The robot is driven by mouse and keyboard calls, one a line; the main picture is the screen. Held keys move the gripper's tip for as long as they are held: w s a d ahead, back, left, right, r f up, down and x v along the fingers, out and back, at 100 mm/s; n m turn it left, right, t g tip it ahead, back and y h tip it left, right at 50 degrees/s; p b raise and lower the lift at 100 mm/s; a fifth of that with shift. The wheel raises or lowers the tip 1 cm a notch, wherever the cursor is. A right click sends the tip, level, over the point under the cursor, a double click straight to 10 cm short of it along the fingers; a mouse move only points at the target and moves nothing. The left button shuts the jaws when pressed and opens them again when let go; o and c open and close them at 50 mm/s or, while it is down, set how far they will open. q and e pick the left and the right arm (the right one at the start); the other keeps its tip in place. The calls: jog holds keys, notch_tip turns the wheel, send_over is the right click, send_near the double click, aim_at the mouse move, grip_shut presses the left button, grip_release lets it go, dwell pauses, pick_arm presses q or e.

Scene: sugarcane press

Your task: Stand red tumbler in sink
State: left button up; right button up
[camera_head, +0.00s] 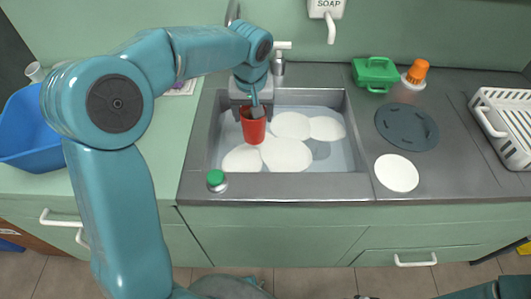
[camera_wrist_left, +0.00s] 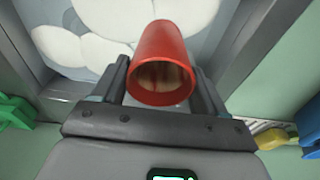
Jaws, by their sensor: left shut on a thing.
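The red tumbler (camera_head: 253,130) is over or in the left part of the sink in the head view, roughly upright, mouth up. My left gripper (camera_head: 253,103) is shut on it from above, near its rim. In the left wrist view the tumbler (camera_wrist_left: 165,50) sits between the two fingers of the gripper (camera_wrist_left: 160,85), its open mouth facing the camera. The grey sink (camera_head: 361,130) holds several white round plates or foam patches (camera_head: 287,155) around the tumbler. I cannot tell whether the tumbler touches the sink floor. My right gripper is not seen.
A green-capped item (camera_head: 216,178) stands at the sink's front left rim. A tap (camera_head: 279,62) is behind the sink. To the right are a white disc (camera_head: 397,173), a dark round mat (camera_head: 407,127), a green box (camera_head: 375,72), an orange-topped bottle (camera_head: 416,72) and a white rack (camera_head: 512,110). A blue tub (camera_head: 25,130) is left.

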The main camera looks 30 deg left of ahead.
pick_arm(q)
notch_tip(320, 180, down, 15)
jog(key=shift+w+r+b, duration=0.1)
jog(key=shift+w+b, duration=0.05)
jog(key=shift+b, duration=0.75)
jog(key=o, duration=1.3)
